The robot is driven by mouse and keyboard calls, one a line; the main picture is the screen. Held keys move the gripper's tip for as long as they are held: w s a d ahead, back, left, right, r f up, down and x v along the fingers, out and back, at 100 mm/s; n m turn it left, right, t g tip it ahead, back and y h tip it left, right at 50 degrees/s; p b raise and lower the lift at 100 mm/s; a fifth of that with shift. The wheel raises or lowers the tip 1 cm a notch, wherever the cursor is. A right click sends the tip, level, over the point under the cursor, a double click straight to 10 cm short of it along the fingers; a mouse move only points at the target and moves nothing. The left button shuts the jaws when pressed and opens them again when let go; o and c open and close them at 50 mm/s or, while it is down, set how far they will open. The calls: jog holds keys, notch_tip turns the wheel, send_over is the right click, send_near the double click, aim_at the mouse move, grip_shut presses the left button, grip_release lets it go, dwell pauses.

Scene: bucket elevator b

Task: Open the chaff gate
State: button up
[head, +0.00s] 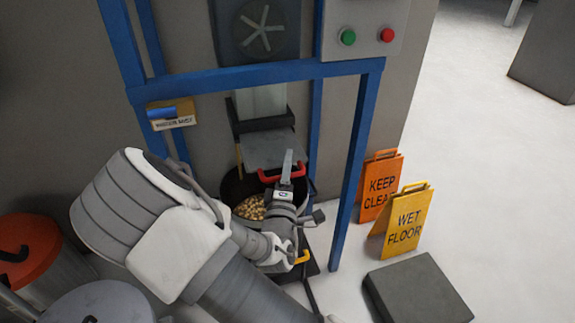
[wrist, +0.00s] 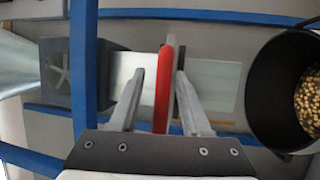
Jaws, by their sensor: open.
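The chaff gate appears to be the grey plate (head: 271,149) with a red handle (head: 268,178) at its lower edge, below the pale chute of the blue-framed machine. My gripper (head: 287,167) is at the handle. In the wrist view my gripper (wrist: 160,74) is open, with one finger on each side of the red handle (wrist: 163,88). I cannot tell whether either finger touches it. The gate plate is seen nearly edge-on there. In the head view my gripper partly covers the handle.
A black bucket (head: 232,187) of pale grain stands below the chute; it shows at right in the wrist view (wrist: 262,95). Blue posts (head: 357,165) flank the machine. Orange (head: 380,188) and yellow (head: 404,222) signs and a grey block (head: 418,290) stand right, with clear floor beyond.

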jog(key=p+v, duration=0.2)
jog(key=v, duration=1.5)
jog(key=shift+s, duration=0.25)
